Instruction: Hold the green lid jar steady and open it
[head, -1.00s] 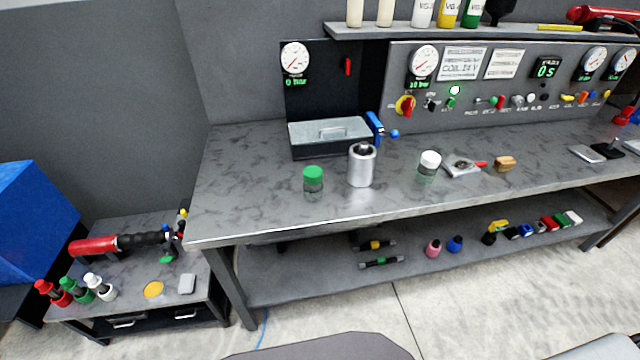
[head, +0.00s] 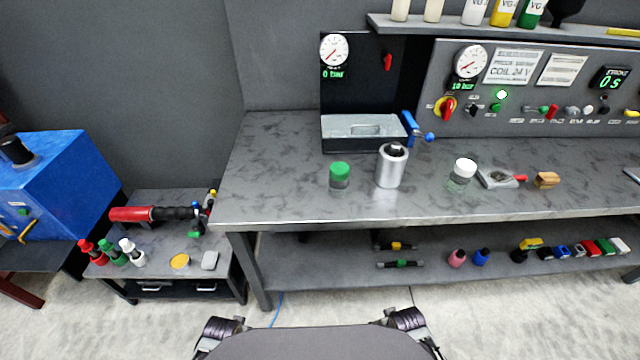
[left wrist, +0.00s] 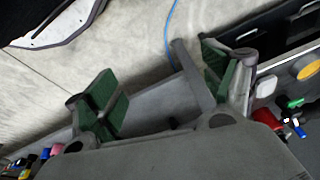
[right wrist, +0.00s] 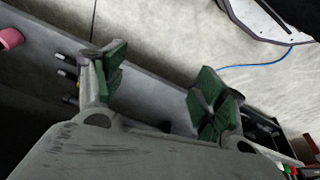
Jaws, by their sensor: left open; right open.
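The green lid jar (head: 339,177) stands upright on the workbench near its front edge, left of a silver cylinder. Its green lid is on and its body is clear glass. The jar does not show in either wrist view. My left gripper (left wrist: 165,92) is open and empty, with green finger pads spread wide. My right gripper (right wrist: 158,92) is also open and empty. Both are down in front of the bench, well away from the jar.
Beside the jar stand the silver cylinder (head: 391,166) and a grey metal box (head: 340,140) behind. A white-lidded jar (head: 462,172) is further right. A lower shelf (head: 330,272) holds small parts. A low side table (head: 155,262) stands left. The bench top left of the jar is clear.

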